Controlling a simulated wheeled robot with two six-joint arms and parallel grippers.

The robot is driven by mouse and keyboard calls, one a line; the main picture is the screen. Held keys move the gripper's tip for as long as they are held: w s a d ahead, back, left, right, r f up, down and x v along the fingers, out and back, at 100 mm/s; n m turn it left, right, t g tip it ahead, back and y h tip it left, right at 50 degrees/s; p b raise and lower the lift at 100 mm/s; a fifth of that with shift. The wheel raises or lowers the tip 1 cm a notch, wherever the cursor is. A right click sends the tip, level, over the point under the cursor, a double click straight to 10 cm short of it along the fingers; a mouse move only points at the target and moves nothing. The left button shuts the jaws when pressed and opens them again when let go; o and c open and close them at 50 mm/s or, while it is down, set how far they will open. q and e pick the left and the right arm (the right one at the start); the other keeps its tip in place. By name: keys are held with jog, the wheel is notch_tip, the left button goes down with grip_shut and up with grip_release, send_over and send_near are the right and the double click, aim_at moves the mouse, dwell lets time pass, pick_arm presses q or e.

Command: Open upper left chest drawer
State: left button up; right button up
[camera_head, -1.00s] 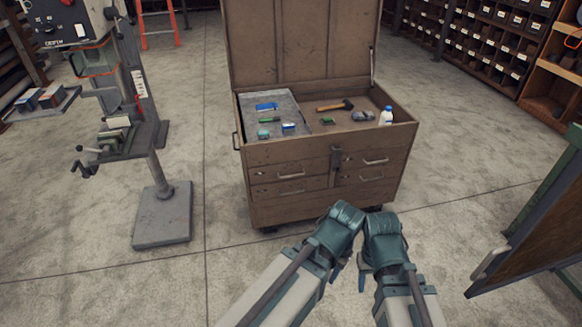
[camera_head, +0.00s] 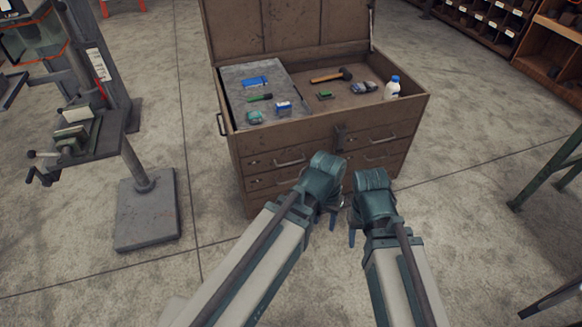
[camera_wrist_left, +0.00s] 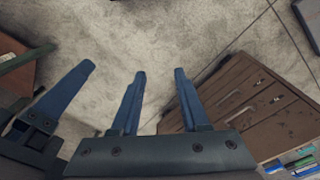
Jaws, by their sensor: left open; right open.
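The brown chest (camera_head: 408,110) stands ahead with its lid raised. Its upper left drawer (camera_head: 262,162) is shut flush with the front and has a bar handle (camera_head: 289,162). The chest front also shows at the right of the left wrist view (camera_wrist_left: 250,110). My left gripper (camera_head: 332,212) is open and empty, in front of the chest's middle and to the right of that handle, apart from it. Its fingers show over bare floor in the left wrist view (camera_wrist_left: 159,76). My right gripper (camera_head: 354,232) is beside it, open and empty; its fingertips are partly hidden.
The chest top holds a hammer (camera_head: 328,76), a white bottle (camera_head: 392,87) and small items on a grey panel (camera_head: 238,78). A drill-press-like machine on a base plate (camera_head: 147,208) stands left. A green-legged table (camera_head: 545,178) stands right. Floor before the chest is clear.

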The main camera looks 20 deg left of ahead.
pick_arm(q)
jog(key=w+d+f+n+t+h+b, duration=0.1)
jog(key=w+f+n+t+h+b, duration=0.25)
jog(key=w+f+b, duration=0.8)
jog(key=n+t+b, duration=1.2)
jog(key=n+b, duration=0.5)
jog(key=b, duration=1.6)
send_near(292, 163)
jog(key=shift+y, duration=0.35)
jog(key=b+x, duration=0.1)
jog(key=x, duration=0.9)
jog(key=shift+w+d+f+b, duration=0.15)
jog(key=shift+b, duration=0.2)
grip_shut()
jog(key=shift+m, duration=0.25)
